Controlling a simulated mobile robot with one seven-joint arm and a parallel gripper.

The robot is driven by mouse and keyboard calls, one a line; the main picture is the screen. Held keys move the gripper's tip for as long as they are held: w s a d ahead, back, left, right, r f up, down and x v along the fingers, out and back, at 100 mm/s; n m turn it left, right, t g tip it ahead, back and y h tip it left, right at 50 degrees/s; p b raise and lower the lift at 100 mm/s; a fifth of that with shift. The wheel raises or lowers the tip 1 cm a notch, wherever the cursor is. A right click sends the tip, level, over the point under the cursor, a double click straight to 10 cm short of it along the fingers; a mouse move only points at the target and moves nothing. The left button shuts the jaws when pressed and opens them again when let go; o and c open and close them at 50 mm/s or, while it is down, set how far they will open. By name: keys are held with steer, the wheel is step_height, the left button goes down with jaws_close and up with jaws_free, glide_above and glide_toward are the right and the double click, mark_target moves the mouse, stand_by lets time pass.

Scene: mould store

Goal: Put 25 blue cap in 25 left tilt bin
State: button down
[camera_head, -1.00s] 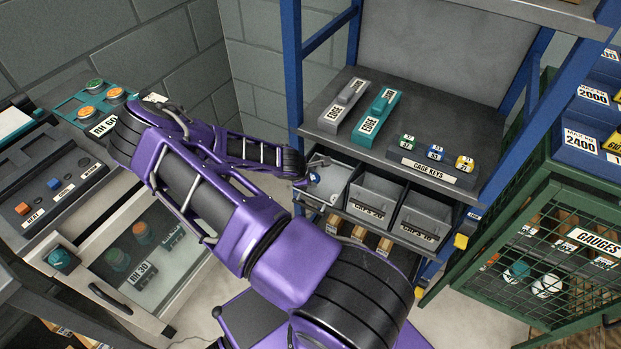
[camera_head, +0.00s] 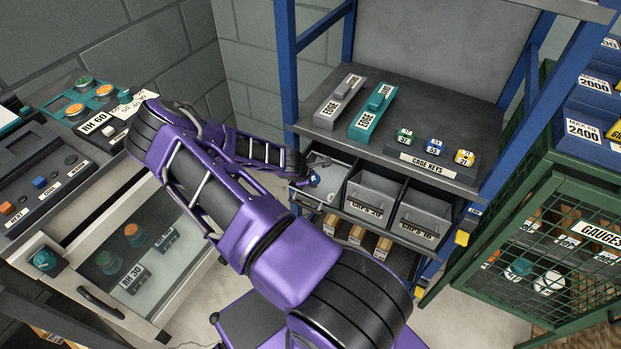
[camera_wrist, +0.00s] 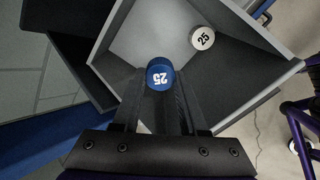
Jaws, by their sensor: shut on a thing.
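My gripper (camera_wrist: 157,88) is shut on the blue cap (camera_wrist: 159,73), a round cap marked 25. In the wrist view the cap sits between the fingertips, over the grey left tilt bin (camera_wrist: 272,66). I cannot tell whether the cap touches the bin floor. A white cap (camera_wrist: 202,38), also marked 25, lies inside the bin near its far wall. In the head view the left tilt bin (camera_head: 342,176) is the leftmost of three in the shelf, tipped open. My gripper (camera_head: 308,178) reaches into its left side, and its fingers are small and partly hidden there.
The middle bin (camera_head: 370,194) and right bin (camera_head: 423,213) stand beside it. Above is a shelf (camera_head: 420,130) with two EDGE blocks and a CAGE KEYS rack (camera_head: 432,165). A glass-fronted cabinet (camera_head: 130,250) stands left, a green GAUGES cage (camera_head: 540,250) right.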

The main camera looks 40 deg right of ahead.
steer(key=shift+x, duration=2.05)
steer(key=shift+p+v, duration=3)
steer(key=shift+v, duration=2)
steer(key=shift+b, duration=0.6)
steer(key=shift+f, duration=0.1)
steer(key=shift+b+x, duration=2)
steer(key=shift+x, duration=0.6)
steer(key=shift+b+x, duration=0.5)
steer(key=shift+x, duration=3)
